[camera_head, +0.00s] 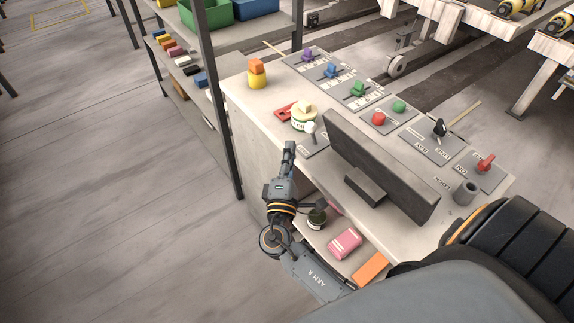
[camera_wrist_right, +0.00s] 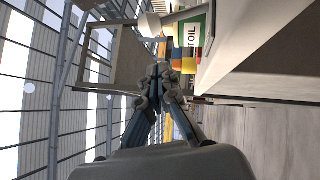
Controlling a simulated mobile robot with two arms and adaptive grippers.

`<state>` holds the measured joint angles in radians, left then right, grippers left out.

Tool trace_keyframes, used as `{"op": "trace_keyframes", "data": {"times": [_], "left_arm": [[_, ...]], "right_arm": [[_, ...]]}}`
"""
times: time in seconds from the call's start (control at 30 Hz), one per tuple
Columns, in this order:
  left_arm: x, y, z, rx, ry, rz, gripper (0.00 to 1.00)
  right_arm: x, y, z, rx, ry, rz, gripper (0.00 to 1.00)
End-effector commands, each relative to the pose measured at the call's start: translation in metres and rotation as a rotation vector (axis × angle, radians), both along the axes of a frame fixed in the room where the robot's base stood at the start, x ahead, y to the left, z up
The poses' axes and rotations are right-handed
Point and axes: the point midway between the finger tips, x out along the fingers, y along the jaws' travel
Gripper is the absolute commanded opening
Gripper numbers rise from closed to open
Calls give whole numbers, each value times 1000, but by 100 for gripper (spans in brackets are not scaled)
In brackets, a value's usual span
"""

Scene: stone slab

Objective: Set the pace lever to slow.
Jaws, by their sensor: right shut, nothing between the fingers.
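A lever with a round white knob (camera_head: 310,127) stands on a small grey panel (camera_head: 314,148) at the front edge of the bench. The panel's lettering is partly hidden and I cannot read it, so I cannot confirm that this is the pace lever. In the wrist view a pale knob (camera_wrist_right: 149,25) shows beyond the fingers. My right gripper (camera_head: 290,147) is shut and empty, in front of the bench edge, left of and nearer than the white knob. It appears apart from the lever. Its closed fingertips show in the wrist view (camera_wrist_right: 160,73). My left gripper is out of view.
A dark monitor (camera_head: 382,165) stands right of the lever. A labelled oil tin (camera_head: 304,121) and a red object (camera_head: 286,111) sit just behind it. Slider panels (camera_head: 331,71), a black-handled lever (camera_head: 439,127) and a red switch (camera_head: 485,163) line the back. Floor at left is clear.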

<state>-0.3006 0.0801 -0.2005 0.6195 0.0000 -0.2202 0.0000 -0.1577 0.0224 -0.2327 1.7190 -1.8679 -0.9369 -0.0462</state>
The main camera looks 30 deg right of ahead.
Motion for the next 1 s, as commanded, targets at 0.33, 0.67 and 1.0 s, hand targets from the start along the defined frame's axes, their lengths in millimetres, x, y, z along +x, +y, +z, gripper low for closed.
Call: {"op": "trace_keyframes", "data": {"times": [0.33,0.67,1.0], "left_arm": [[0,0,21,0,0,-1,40],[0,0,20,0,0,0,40],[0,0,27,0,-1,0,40]], "right_arm": [[1,-35,12,-2,2,1,0],[1,-36,11,-1,1,0,0],[1,-39,16,52,4,0,0]]}}
